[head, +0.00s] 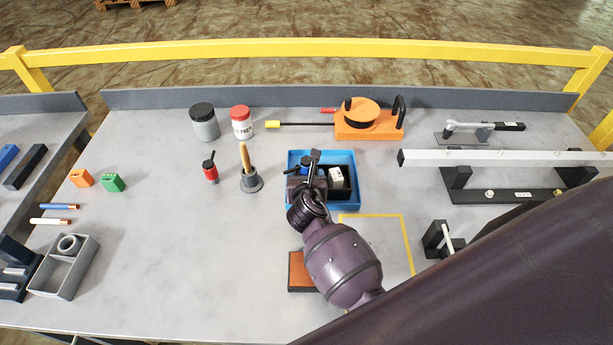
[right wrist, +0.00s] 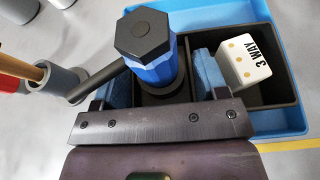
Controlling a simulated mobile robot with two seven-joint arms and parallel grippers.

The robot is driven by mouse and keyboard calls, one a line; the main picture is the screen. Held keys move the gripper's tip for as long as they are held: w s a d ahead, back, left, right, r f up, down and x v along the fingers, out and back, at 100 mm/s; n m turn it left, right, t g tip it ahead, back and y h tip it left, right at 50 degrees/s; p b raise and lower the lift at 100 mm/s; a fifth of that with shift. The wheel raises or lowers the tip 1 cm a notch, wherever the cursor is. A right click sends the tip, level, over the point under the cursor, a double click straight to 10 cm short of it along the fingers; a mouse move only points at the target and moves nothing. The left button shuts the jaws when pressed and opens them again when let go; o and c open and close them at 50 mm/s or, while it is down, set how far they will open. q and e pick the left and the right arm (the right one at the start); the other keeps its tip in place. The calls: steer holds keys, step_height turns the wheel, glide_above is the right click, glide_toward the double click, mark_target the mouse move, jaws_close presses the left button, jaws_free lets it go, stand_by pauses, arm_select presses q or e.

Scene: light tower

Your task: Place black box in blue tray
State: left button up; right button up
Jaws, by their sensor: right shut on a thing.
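The black box (head: 344,193) is an open divided box, over or inside the blue tray (head: 354,166). I cannot tell whether it rests on the tray's floor. In the right wrist view, the box (right wrist: 272,92) holds a white block marked "3 WAY" (right wrist: 243,62) and a blue part with a black hexagonal top (right wrist: 150,50). My right gripper (head: 312,184) is at the left part of the box. Its blue-padded fingers (right wrist: 162,85) stand either side of the compartment with the blue part, shut on the box. The tray (right wrist: 278,121) shows around the box. My left gripper is out of view.
An orange square pad (head: 299,273) and a yellow outline (head: 407,243) lie in front of the tray. A white rail (head: 500,158) is right.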

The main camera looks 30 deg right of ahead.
steer(key=o, duration=1)
steer(key=shift+f, duration=0.1)
steer(key=shift+s, duration=0.15)
steer(key=v, duration=1.2)
steer(key=shift+a, duration=0.1)
